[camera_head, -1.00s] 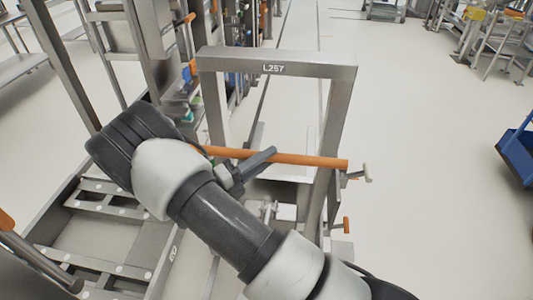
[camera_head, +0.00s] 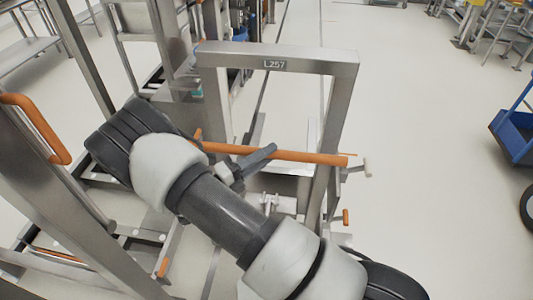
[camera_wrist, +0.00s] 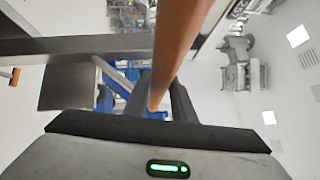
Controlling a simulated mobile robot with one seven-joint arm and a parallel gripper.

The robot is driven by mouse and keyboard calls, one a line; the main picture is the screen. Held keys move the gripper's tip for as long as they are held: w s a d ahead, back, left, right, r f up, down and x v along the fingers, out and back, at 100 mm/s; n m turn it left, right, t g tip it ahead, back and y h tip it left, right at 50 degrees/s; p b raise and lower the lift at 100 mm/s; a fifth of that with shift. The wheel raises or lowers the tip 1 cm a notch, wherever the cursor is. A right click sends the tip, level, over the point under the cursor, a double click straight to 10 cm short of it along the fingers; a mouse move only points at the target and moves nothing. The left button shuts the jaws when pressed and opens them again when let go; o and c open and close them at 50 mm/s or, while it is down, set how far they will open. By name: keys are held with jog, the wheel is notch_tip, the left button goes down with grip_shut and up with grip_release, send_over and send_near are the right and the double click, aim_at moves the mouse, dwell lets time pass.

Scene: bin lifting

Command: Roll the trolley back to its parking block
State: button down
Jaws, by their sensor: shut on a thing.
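The trolley's grey upright frame (camera_head: 340,90), labelled L257, stands in front of me in the head view. An orange handle bar (camera_head: 305,157) crosses it below the label. My gripper (camera_head: 245,168) is at the left part of this bar, partly hidden behind my own arm. In the wrist view the orange bar (camera_wrist: 180,45) runs down between the two dark fingers of my gripper (camera_wrist: 157,98), which are shut on it. The trolley's lower part is largely covered by my arm. I cannot make out the parking block.
A grey metal post (camera_head: 70,190) with an orange grip (camera_head: 38,128) stands close on the left. A blue cart (camera_head: 515,135) is at the right edge. Benches (camera_head: 490,30) stand at the far right. Pale floor (camera_head: 420,130) between the trolley and the blue cart is clear.

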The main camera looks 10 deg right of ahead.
jog(key=shift+s+a+r, duration=0.15)
dwell(0.3)
jog(key=c, duration=1.6)
grip_release()
jog(key=shift+s, duration=0.1)
jog(key=shift+o, duration=0.6)
jog(key=b+v, duration=0.1)
jog(key=v, duration=1.6)
jog(key=shift+s+a+b, duration=0.2)
jog(key=shift+b, duration=0.1)
